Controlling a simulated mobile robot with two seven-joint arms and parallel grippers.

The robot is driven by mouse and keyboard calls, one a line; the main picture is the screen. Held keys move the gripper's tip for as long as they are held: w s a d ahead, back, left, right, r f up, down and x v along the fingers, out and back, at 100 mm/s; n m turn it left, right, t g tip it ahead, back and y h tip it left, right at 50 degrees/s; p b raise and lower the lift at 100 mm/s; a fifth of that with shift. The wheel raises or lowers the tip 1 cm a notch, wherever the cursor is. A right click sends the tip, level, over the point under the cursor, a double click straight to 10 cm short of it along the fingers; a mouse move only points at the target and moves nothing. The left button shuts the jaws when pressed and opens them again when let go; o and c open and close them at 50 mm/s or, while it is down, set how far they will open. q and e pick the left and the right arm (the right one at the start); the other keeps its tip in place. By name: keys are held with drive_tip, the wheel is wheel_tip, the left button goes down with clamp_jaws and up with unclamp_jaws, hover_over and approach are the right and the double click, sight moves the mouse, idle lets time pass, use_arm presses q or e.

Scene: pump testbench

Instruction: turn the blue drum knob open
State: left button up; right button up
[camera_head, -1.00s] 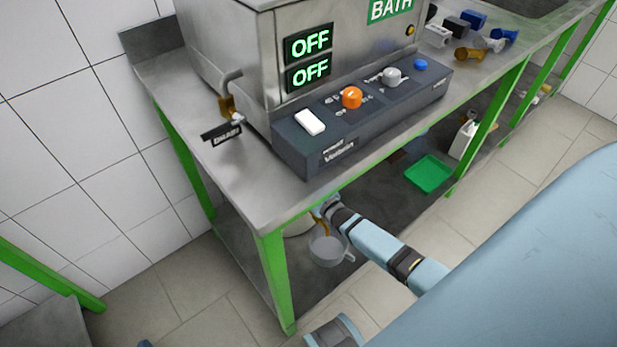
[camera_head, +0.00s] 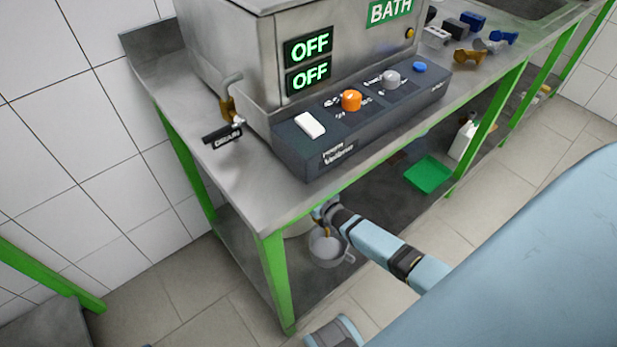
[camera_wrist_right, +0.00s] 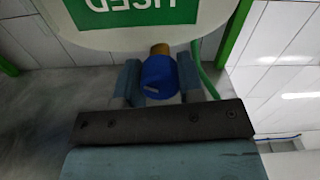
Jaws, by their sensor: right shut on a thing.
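In the right wrist view a blue knob (camera_wrist_right: 158,77) sits on a brass-coloured fitting (camera_wrist_right: 160,49) at the edge of a pale drum (camera_wrist_right: 85,38) with a green label, seen upside down. My right gripper (camera_wrist_right: 157,70) has one finger on each side of the knob and is shut on it. In the head view my right gripper (camera_head: 326,211) is small, under the front edge of the bench, above a grey pot with a handle (camera_head: 330,252). The knob is too small or hidden to tell there. My left gripper is not in view.
The steel bench top (camera_head: 240,180) overhangs my right arm, with a green leg (camera_head: 274,285) to its left. On the bench stands a bath with a control panel (camera_head: 330,155) and two OFF displays. A green tray (camera_head: 428,175) lies on the lower shelf.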

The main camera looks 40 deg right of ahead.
drive_tip(key=o, duration=0.9)
use_arm(q)
drive_tip(key=p, duration=0.2)
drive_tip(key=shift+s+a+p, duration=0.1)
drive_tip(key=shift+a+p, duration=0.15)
drive_tip(key=shift+p, duration=0.1)
use_arm(e)
drive_tip(key=s, duration=0.9)
drive_tip(key=s+d, duration=0.1)
drive_tip(key=s, duration=0.3)
drive_tip(key=shift+s, duration=0.4)
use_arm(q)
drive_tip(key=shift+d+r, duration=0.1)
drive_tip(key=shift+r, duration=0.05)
